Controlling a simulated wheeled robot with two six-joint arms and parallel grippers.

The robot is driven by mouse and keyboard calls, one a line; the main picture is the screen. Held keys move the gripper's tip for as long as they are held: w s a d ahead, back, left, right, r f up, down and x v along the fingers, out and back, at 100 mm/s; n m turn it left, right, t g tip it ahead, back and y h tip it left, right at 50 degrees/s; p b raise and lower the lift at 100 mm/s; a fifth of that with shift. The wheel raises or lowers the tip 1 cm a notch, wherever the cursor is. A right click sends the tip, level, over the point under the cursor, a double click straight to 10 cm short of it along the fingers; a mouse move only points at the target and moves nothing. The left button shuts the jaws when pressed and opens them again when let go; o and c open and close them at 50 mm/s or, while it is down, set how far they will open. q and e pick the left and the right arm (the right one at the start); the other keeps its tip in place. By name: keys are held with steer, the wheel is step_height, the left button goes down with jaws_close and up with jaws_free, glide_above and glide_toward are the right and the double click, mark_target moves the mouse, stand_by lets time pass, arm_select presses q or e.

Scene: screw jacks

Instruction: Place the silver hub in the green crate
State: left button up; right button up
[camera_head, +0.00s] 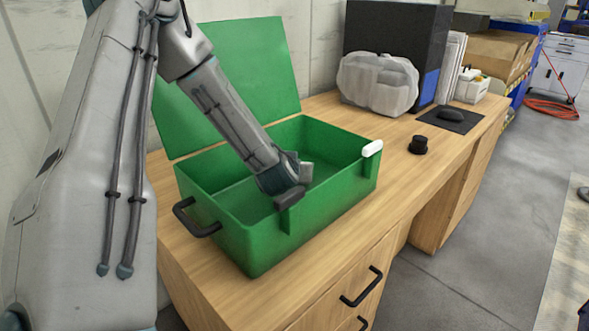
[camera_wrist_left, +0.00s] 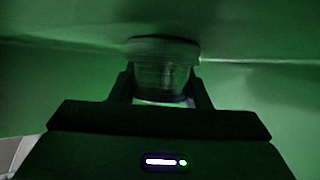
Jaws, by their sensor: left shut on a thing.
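The green crate (camera_head: 330,196) stands on the wooden bench with its lid (camera_head: 240,70) raised at the back. My left arm reaches down into the crate, and my left gripper (camera_head: 290,192) is inside it, close to the front wall. In the left wrist view, my left gripper (camera_wrist_left: 163,95) is shut on the silver hub (camera_wrist_left: 163,68), a round piece with a wider rim, tinted dark green by shade. Green crate surfaces surround it; I cannot tell whether the hub touches the floor. In the head view I cannot make out the hub clearly. My right gripper is not in view.
A small black knobbed object (camera_head: 418,145) stands on the bench right of the crate. A grey wrapped bundle (camera_head: 377,84), a dark box (camera_head: 400,35) and a mouse on a black pad (camera_head: 450,118) are farther back. The crate has a black side handle (camera_head: 196,220).

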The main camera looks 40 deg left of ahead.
arm_select(q)
steer(key=o, duration=1.4)
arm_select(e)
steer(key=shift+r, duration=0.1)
arm_select(q)
steer(key=v, duration=0.7)
steer(key=shift+s+d+r+b, duration=0.1)
steer(key=shift+s+r+b, duration=0.05)
steer(key=shift+s+b, duration=0.15)
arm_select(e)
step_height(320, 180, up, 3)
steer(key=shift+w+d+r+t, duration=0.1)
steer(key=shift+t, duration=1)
